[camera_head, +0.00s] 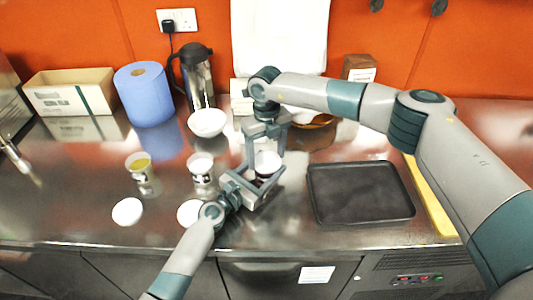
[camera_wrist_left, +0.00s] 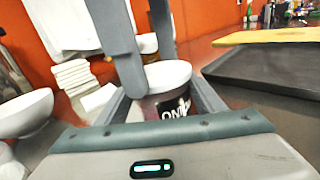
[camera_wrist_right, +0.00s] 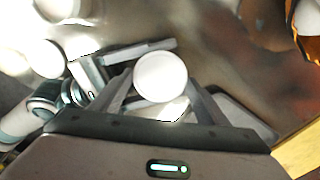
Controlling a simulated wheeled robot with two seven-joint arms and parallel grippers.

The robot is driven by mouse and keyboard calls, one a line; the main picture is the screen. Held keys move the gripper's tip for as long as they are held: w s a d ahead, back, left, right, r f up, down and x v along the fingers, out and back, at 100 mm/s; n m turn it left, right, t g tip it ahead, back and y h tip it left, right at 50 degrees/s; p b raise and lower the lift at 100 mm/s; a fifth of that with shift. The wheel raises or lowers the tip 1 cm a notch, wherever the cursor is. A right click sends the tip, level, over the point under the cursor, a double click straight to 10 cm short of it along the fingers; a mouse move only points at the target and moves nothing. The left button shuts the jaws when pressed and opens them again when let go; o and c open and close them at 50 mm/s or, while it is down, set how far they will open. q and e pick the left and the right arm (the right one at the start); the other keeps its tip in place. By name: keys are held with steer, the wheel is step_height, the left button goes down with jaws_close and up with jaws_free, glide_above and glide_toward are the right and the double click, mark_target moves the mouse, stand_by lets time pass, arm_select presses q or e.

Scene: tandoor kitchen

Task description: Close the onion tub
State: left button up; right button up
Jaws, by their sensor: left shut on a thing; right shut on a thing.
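The onion tub (camera_wrist_left: 172,108) is a small dark container with a white label reading "ONI…" in the left wrist view. My left gripper (camera_head: 258,183) is shut around its sides at the counter, one finger on each side. A round white lid (camera_wrist_right: 160,77) lies level over the tub's mouth; it also shows in the left wrist view (camera_wrist_left: 168,76). My right gripper (camera_head: 266,152) points down from above and is shut on the lid. The lid hides the tub's inside. I cannot tell whether it is pressed fully down.
Two open tubs, one with yellow-green content (camera_head: 140,168) and one pale (camera_head: 201,168), stand left, with white lids (camera_head: 127,211) (camera_head: 189,213) in front. A white bowl (camera_head: 207,123) is behind. A black tray (camera_head: 360,192) and yellow board (camera_head: 430,195) lie right.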

steer(key=shift+s+f, duration=0.1)
steer(key=shift+f, duration=0.3)
steer(key=shift+c, duration=0.3)
steer(key=o, duration=1.1)
steer(key=shift+o, duration=0.2)
steer(key=shift+r, duration=0.2)
